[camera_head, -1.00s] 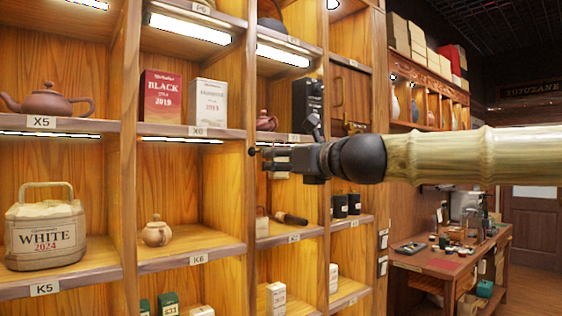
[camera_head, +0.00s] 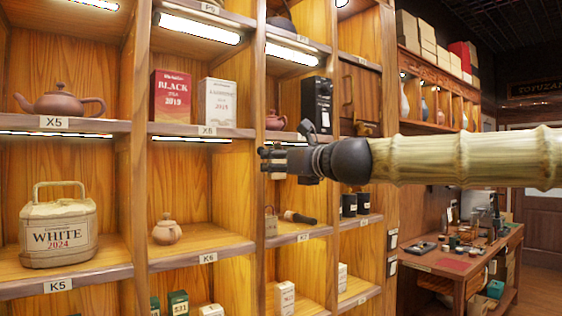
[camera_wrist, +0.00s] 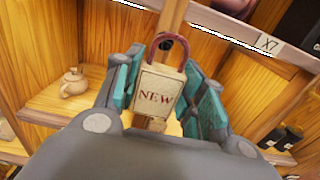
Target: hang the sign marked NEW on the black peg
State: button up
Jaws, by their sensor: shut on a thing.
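The sign marked NEW (camera_wrist: 156,97) is a beige tag with a dark red loop on top, upright in the wrist view. My gripper (camera_wrist: 163,95) is shut on it, with a teal-padded finger on each side. In the head view my gripper (camera_head: 268,160) is at the front of the wooden post between the K6 and K7 compartments, and the sign is mostly hidden by the fingers. A small dark spot, likely the black peg (camera_wrist: 165,45), shows within the loop in the wrist view. I cannot tell whether the loop is around it or only in front of it.
A clay teapot (camera_head: 166,230) stands on the K6 shelf left of my gripper. Tea boxes (camera_head: 216,103) stand on the shelf above it. A dark-handled tool (camera_head: 299,217) and black canisters (camera_head: 356,204) are lower right. The space in front of the post is open.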

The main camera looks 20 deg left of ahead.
jog(key=shift+p+x, duration=0.3)
jog(key=shift+x, duration=1.65)
jog(key=shift+w+a+f, duration=0.35)
jog(key=shift+a+f, duration=0.1)
jog(key=o, duration=1.1)
jog(key=shift+o, duration=0.2)
jog(key=o, duration=0.7)
jog(key=shift+o, duration=0.2)
jog(key=shift+b, duration=0.3)
